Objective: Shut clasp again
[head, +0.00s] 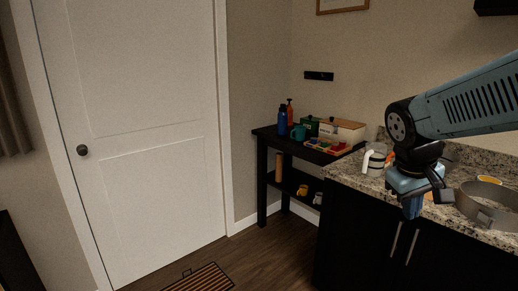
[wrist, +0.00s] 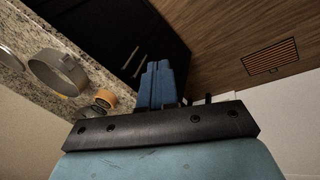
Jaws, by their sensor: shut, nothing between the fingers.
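A grey metal ring, like a springform pan side (head: 503,212), stands on the granite counter at the right edge of the head view. A small clasp-like piece (head: 484,218) shows on its near side; whether it is open or shut I cannot tell. The ring also shows at the left of the wrist view (wrist: 45,66). My gripper (head: 411,210) points down near the counter's front edge, to the left of the ring and apart from it. In the wrist view its blue fingers (wrist: 156,68) are together, with nothing between them.
A glass jar with a white handle (head: 375,161) stands left of my gripper. A black side table (head: 266,131) holds bottles and boxes. A white door (head: 140,140) and a floor vent (head: 207,278) are at left.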

